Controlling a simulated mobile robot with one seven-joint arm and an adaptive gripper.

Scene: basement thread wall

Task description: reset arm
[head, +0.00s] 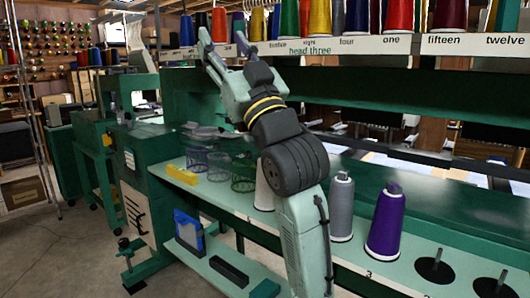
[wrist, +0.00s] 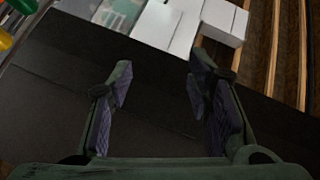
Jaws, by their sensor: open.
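My arm rises in the middle of the head view, bent upward in front of the machine. My gripper (head: 222,40) is raised, up near the rack of thread cones at the back. In the wrist view my gripper (wrist: 158,78) is open, its two dark fingers wide apart with nothing between them. A dark flat surface lies beyond the fingers, and I cannot tell how far away it is. My forearm hides part of the lower shelf and of a white cone (head: 264,192).
A grey cone (head: 341,210) and a purple cone (head: 386,222) stand right of my arm, with empty spindle discs (head: 437,267) further right. Wire baskets (head: 217,163) and a yellow block (head: 181,174) lie left. Coloured cones (head: 398,16) line the upper rack. White boxes (wrist: 170,22) show beyond my fingers.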

